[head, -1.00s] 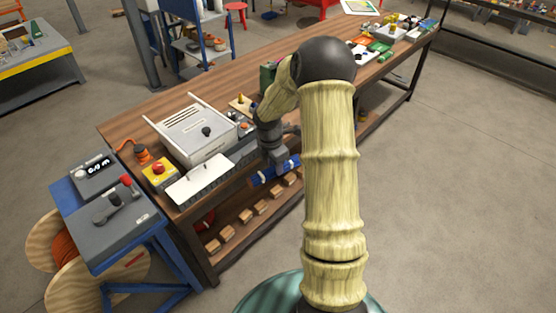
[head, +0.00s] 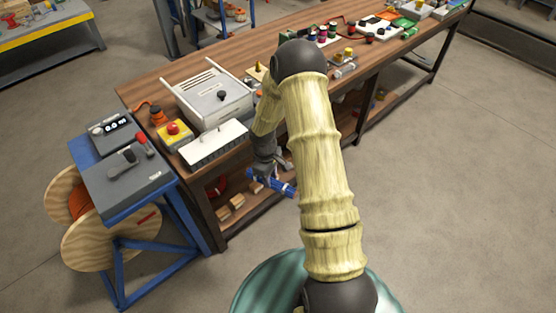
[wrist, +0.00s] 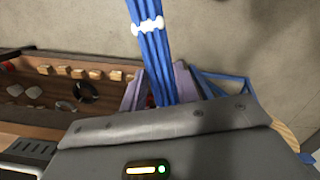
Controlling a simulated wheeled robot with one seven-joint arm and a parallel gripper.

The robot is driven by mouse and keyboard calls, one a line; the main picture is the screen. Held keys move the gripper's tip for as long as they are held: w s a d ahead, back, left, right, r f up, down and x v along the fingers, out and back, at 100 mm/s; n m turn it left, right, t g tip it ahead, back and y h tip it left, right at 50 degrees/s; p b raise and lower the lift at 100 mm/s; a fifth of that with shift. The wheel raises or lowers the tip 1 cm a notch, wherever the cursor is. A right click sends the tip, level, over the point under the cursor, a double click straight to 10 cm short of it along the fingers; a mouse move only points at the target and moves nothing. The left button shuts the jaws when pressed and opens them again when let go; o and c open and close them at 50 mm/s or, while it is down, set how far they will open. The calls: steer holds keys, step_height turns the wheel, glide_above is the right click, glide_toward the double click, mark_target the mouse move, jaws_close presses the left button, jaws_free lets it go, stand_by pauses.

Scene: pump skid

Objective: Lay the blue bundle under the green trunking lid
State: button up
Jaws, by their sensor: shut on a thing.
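My gripper (head: 264,174) is shut on the blue bundle (head: 284,188), in front of the bench's front edge in the head view. In the wrist view the bundle (wrist: 153,45) runs up and away from between my fingers (wrist: 160,88), with a white tie around it. A slotted trunking-like box with a white top (head: 213,143) lies along the bench's front edge, left of my gripper and apart from it. I cannot make out a green trunking lid for certain; my arm hides part of the bench.
The wooden bench (head: 145,92) carries a white-grey cabinet (head: 207,95) and a yellow box with a red button (head: 174,131). Wooden blocks (head: 237,200) lie on its lower shelf. A blue-framed stand (head: 130,180) and a cable reel (head: 80,205) are at left. Floor at right is clear.

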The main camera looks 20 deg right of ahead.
steer(key=s+a+f+m+b, duration=0.1)
steer(key=s+a+f+m, duration=0.2)
steer(key=a+f+m, duration=0.2)
steer(key=shift+s+f+m+y, duration=0.4)
steer(key=shift+f+m, duration=1)
steer(key=shift+f, duration=0.4)
